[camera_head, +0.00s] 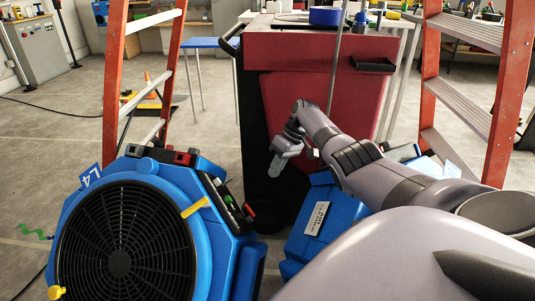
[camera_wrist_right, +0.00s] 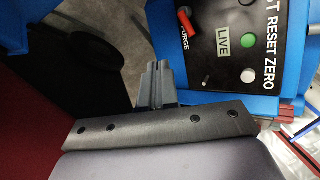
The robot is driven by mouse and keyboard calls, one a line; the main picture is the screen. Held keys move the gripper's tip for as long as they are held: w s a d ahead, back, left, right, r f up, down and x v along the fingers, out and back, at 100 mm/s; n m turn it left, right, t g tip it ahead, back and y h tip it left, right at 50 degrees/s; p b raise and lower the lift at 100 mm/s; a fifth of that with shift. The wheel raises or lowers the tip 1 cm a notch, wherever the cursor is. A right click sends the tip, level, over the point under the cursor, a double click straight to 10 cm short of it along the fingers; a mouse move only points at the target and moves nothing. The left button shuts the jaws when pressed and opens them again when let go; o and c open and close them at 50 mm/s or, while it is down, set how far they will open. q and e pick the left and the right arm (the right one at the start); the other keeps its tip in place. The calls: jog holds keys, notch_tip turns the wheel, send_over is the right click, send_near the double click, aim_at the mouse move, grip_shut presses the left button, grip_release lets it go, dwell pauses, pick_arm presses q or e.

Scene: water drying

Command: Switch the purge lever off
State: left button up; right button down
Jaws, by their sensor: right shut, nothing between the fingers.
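The purge lever (camera_wrist_right: 185,22) is a short red-tipped handle at the top of the right wrist view, on a dark panel (camera_wrist_right: 209,70) beside the printed word PURGE. The same panel seems to be the dark strip (camera_head: 228,203) on the side of the blue fan machine (camera_head: 203,172) in the head view. There, the lever is too small to make out surely. My right gripper (camera_head: 277,166) is shut and empty, above and to the right of the panel. Its closed fingers (camera_wrist_right: 155,72) show left of the panel, apart from the lever. My left gripper is out of view.
A second blue machine (camera_head: 322,218) lies under my right arm. A red cabinet (camera_head: 290,65) and orange ladders (camera_head: 116,75) stand behind. Floor at left is mostly open.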

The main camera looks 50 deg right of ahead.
aim_at(249, 212)
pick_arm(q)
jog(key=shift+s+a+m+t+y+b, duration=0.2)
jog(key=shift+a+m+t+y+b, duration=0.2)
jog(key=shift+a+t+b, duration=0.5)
pick_arm(e)
jog(key=w+a+f, duration=0.1)
jog(key=a+f, duration=0.6)
jog(key=f, duration=0.1)
jog(key=shift+w+f+b, duration=0.15)
jog(key=shift+w+b, duration=0.15)
jog(key=shift+w, duration=0.05)
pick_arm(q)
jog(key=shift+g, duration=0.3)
pick_arm(e)
jog(key=shift+a, duration=0.1)
